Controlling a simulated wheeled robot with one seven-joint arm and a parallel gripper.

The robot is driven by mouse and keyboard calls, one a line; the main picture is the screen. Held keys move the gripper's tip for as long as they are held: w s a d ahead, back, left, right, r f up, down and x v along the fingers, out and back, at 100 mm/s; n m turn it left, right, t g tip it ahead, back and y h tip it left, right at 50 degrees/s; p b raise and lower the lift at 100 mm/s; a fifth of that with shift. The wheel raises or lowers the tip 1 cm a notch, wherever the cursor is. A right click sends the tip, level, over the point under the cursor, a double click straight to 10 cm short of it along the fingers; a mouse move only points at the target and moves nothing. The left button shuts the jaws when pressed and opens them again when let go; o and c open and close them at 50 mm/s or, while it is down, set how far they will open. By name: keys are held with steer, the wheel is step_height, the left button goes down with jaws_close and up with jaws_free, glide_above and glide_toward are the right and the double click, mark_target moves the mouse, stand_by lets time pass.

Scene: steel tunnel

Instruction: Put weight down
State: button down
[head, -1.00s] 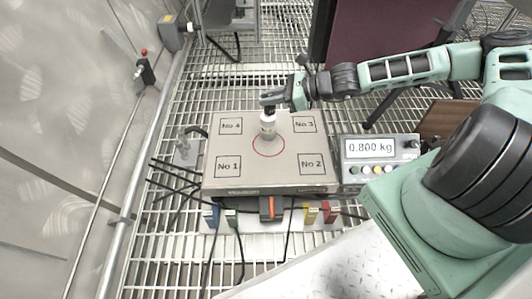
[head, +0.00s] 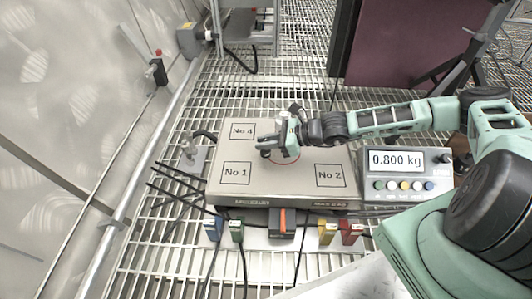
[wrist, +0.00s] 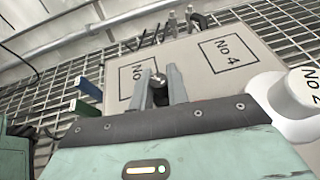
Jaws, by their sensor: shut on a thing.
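The weighing platform (head: 250,190) has marked squares and a red circle in its middle; its display (head: 397,160) reads 0.800 kg. My gripper (head: 266,152) is low over the left middle of the platform, between the No 1 and No 4 squares. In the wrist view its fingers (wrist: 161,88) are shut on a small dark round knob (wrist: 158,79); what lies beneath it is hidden. A white weight (wrist: 290,97) marked No 2 stands close on the right there. Its white top (head: 283,118) shows behind my gripper in the head view. I cannot tell whether the held thing touches the platform.
Blue (head: 214,228), green (head: 236,230), yellow (head: 327,232) and red (head: 351,231) blocks and an orange-grey one (head: 282,222) line the platform's front, with cables. A clamp-like fitting (head: 190,147) stands to the left. Grating surrounds everything.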

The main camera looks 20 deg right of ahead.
steer(key=shift+f+b, duration=0.65)
steer(key=shift+f, duration=0.7)
steer(key=shift+f, duration=0.1)
steer(key=c, duration=1.4)
jaws_free()
steer(key=shift+o, duration=0.2)
